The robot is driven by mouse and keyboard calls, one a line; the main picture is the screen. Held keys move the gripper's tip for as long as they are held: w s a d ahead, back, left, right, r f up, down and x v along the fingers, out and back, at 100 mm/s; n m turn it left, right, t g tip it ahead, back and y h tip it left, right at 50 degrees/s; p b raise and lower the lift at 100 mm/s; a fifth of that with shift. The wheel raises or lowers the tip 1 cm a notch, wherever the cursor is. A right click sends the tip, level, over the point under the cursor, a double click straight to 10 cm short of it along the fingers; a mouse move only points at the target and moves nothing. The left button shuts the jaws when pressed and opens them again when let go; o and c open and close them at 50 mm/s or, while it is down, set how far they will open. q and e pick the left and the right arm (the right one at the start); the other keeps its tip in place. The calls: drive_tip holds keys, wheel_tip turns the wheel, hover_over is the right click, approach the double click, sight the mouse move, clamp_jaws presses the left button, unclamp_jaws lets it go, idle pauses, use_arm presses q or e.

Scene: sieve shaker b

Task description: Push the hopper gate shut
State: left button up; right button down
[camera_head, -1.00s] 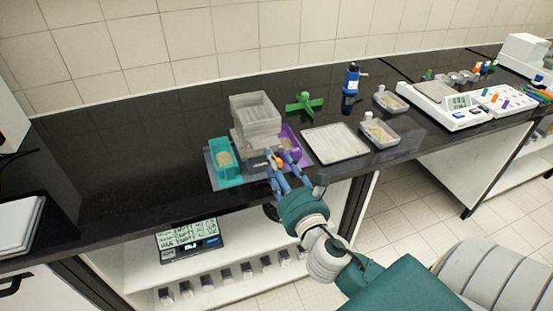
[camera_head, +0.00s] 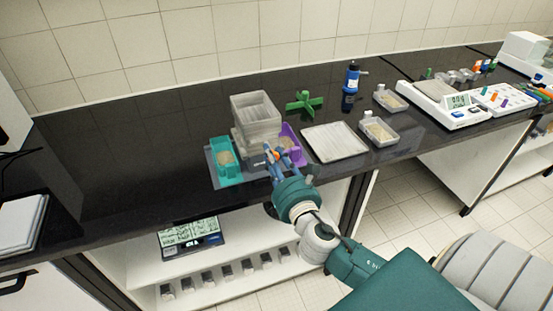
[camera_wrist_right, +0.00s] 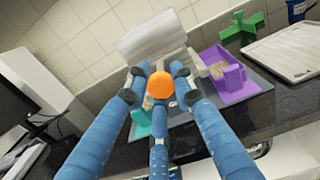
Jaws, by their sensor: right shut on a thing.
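The sieve shaker with its clear hopper (camera_head: 255,112) stands on a grey tray on the black bench; the hopper also shows in the wrist view (camera_wrist_right: 150,38). An orange knob (camera_wrist_right: 160,84), apparently the gate's handle, is at the shaker's front. My right gripper (camera_head: 276,150) is at the front of the shaker, its blue fingers shut around the knob, as the right wrist view (camera_wrist_right: 159,82) shows. The gate plate itself is mostly hidden behind the fingers, so its position cannot be told. My left gripper is not in view.
A teal bin (camera_head: 226,172) holding grains stands left of the shaker, and a purple bin (camera_head: 293,146) right of it. A green cross-shaped piece (camera_head: 304,103), a white tray (camera_head: 335,142) and a blue bottle (camera_head: 352,77) stand further right.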

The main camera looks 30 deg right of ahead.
drive_tip(key=x, duration=0.2)
drive_tip(key=shift+w+d+r, duration=0.15)
drive_tip(key=shift+w+r, duration=0.1)
drive_tip(key=shift+w, duration=0.15)
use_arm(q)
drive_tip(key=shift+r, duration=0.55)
use_arm(e)
drive_tip(key=shift+r, duration=0.1)
drive_tip(key=c, duration=1.5)
unclamp_jaws()
drive_tip(key=shift+r, duration=0.1)
drive_tip(key=shift+w, duration=0.1)
drive_tip(key=shift+f, duration=0.25)
drive_tip(key=v, duration=1.2)
drive_tip(key=shift+d, duration=0.1)
